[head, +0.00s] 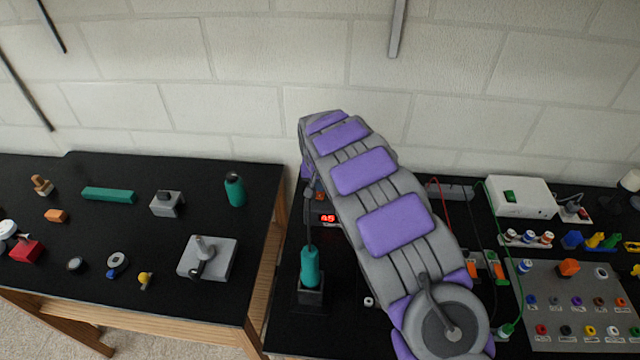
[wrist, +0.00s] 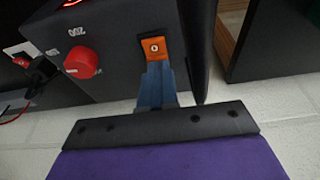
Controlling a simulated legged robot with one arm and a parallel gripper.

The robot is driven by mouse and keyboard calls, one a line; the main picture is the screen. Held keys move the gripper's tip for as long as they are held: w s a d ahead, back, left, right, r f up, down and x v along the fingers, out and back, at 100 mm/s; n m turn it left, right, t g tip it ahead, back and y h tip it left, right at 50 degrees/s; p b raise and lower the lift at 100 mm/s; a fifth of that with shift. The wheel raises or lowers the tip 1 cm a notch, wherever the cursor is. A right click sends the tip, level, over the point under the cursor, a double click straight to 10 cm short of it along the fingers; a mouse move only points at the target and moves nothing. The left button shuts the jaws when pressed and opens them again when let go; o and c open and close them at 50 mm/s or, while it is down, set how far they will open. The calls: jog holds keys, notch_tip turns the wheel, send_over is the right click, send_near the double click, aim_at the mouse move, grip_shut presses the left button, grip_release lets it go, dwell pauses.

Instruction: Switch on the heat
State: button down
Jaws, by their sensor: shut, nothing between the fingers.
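A dark station box (wrist: 115,75) fills the upper part of the wrist view. It has an orange rocker switch (wrist: 155,48) and a red knob (wrist: 82,64). My gripper (wrist: 157,70) has blue fingers that are shut and empty. Their tips are right at the switch's lower edge in the picture; I cannot tell whether they touch it.
My arm covers much of the right black bench. A grey panel (head: 545,305) with several coloured sockets and a white box (head: 520,197) with a green switch lie right of it. The left table (head: 130,240) holds several loose parts. A pale block wall stands behind.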

jog(key=shift+w, duration=0.15)
jog(key=shift+f, duration=0.15)
jog(key=shift+s, duration=0.95)
jog(key=shift+r+p, duration=0.35)
jog(key=shift+r, duration=0.3)
jog(key=p+v, duration=0.2)
jog(key=v, duration=1)
jog(key=shift+s+r, duration=0.2)
jog(key=shift+r, duration=0.2)
